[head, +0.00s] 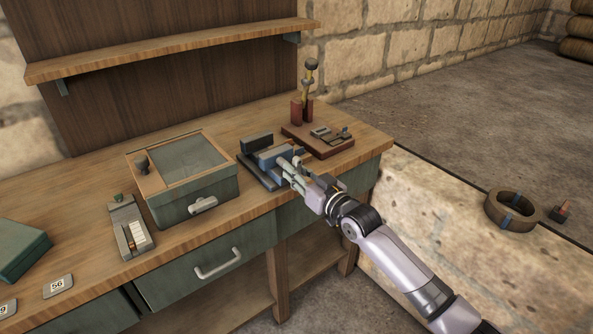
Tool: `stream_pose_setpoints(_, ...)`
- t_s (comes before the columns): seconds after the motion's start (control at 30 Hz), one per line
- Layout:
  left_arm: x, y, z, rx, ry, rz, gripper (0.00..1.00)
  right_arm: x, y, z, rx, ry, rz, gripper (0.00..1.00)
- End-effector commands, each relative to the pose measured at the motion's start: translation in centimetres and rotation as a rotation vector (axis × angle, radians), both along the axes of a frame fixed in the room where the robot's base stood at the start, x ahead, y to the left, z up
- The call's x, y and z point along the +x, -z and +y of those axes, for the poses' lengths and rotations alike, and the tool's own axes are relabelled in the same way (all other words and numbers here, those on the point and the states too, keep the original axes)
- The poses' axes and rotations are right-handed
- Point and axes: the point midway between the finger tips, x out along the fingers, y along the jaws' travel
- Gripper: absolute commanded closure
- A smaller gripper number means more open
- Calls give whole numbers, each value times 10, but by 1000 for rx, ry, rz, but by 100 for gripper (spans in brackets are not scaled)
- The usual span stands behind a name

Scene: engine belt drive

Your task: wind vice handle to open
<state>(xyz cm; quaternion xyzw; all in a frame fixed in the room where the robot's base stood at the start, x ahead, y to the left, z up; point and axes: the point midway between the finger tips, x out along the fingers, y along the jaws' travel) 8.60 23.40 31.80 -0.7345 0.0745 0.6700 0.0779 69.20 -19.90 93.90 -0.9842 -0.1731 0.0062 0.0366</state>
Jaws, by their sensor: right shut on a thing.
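The blue-grey vice (258,153) stands on the wooden workbench near its front edge, right of the green box. My right gripper (292,170) reaches in from the lower right and is at the front of the vice, its fingers closed on the vice handle. The handle itself is mostly hidden by the fingers, so its angle cannot be told. How far apart the vice jaws are is hard to see at this size. My left gripper does not show.
A green box with a wooden-framed lid (190,190) stands left of the vice. A small device with a paper strip (131,228) is further left. A ring (512,209) lies on the stone ledge.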

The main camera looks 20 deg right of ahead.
Motion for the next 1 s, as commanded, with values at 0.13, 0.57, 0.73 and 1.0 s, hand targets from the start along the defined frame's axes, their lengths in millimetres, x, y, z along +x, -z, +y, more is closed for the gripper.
stream_pose_setpoints(0.13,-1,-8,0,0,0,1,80,0,-1,1,-87,0,-30,100)
stream_pose_setpoints(0.57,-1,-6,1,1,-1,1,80,0,-1,1,-84,0,-32,68)
stream_pose_setpoints(0.73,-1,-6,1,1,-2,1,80,0,-1,1,-85,0,-31,63)
stream_pose_setpoints(1.0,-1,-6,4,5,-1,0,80,-4,0,-1,-84,0,-29,63)
